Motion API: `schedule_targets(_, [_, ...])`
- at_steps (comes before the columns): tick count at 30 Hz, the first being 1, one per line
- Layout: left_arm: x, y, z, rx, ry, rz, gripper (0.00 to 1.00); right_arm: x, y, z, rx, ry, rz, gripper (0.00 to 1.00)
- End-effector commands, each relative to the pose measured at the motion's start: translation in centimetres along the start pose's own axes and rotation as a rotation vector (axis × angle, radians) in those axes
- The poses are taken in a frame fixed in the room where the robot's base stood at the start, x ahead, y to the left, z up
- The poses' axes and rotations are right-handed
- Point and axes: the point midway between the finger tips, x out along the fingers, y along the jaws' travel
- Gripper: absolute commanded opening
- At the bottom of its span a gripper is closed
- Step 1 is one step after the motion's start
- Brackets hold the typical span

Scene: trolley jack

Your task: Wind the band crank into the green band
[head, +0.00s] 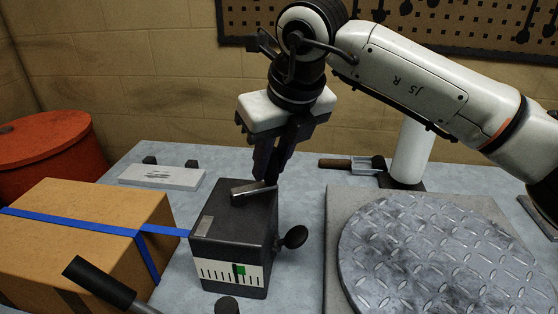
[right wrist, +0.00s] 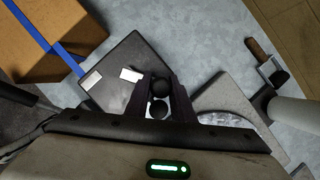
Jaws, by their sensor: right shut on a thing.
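The band crank (head: 250,189) shows as a short metal arm on top of a dark box (head: 212,232). In the right wrist view its light arm (right wrist: 131,74) leads to the fingers. My right gripper (head: 267,178) points down over the box and is shut on the crank's knob, mostly hidden by the fingers in the head view. In the right wrist view, two round black knobs show between the fingers. The green band (head: 239,269) is a small patch on the white ticked scale (head: 218,271) on the box's front. I cannot make out a pointer. My left gripper is out of view.
A blue strap (head: 70,220) runs around a cardboard box (head: 95,205) to the dark box. A black knob (head: 293,237) sticks out at right. A black-gripped handle (head: 100,282) is at front left. A round tread-plate disc (head: 430,250) lies at right.

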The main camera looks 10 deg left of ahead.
Motion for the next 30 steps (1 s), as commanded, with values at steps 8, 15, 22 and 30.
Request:
schedule_targets(8, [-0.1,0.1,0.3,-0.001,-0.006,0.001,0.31,-0.1,-0.1,0.0,0.001,-0.003,0.0,0.23])
schedule_targets(15, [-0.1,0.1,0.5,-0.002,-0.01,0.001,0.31,-0.1,-0.1,0.0,0.001,-0.002,0.0,0.4])
schedule_targets(22, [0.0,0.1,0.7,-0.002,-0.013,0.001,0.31,-0.5,-0.1,0.0,0.0,-0.003,0.0,0.4])
schedule_targets(30, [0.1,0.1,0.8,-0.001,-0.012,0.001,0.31,-5.2,-0.1,0.1,-0.001,-0.006,-0.002,0.4])
